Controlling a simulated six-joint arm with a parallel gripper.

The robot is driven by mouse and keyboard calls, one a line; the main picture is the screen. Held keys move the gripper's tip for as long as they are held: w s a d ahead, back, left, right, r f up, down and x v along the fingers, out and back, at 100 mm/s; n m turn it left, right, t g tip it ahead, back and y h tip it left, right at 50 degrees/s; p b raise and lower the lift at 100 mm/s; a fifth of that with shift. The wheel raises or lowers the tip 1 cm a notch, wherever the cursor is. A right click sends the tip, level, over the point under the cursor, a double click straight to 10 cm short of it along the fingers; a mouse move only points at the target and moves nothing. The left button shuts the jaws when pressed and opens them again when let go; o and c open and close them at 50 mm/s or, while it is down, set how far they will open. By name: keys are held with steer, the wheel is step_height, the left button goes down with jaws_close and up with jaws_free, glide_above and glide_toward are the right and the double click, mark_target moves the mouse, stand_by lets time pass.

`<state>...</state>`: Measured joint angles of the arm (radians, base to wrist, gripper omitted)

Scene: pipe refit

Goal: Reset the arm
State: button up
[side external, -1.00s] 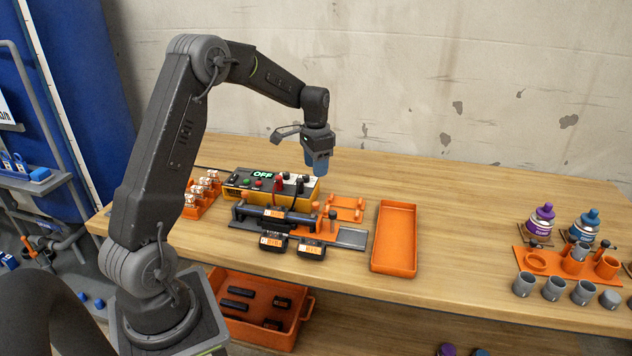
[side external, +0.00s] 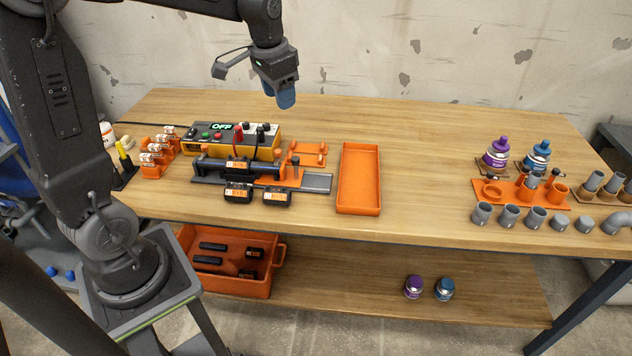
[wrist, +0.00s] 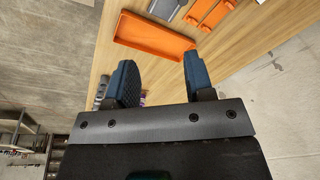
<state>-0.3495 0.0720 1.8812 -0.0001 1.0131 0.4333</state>
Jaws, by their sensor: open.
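My gripper (side external: 284,96) has blue fingers and hangs in the air above the back of the wooden table, pointing down. In the wrist view its two fingers (wrist: 160,82) stand apart with nothing between them. It touches nothing. Below and left of it, a control box (side external: 232,140) reads OFF. A dark pipe (side external: 240,168) lies in a fixture in front of the box. Two small black blocks with orange labels, the left one (side external: 238,192) and the right one (side external: 277,197), sit at the fixture's front.
An empty orange tray (side external: 359,208) lies right of the fixture and also shows in the wrist view (wrist: 150,36). Purple and blue bottles (side external: 497,152) and grey fittings (side external: 509,216) stand at the right. An orange bin (side external: 228,284) is on the lower shelf. The table between tray and bottles is clear.

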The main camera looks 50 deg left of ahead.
steer(key=s+d+r+t, duration=0.1)
steer(key=s+d+t, duration=0.1)
steer(key=s+d, duration=0.4)
steer(key=s+d+n+t, duration=0.1)
steer(key=s+d, duration=0.6)
steer(key=s, duration=0.5)
steer(key=shift+d+r+t+h, duration=0.3)
steer(key=shift+r+t, duration=0.05)
steer(key=shift+t, duration=0.05)
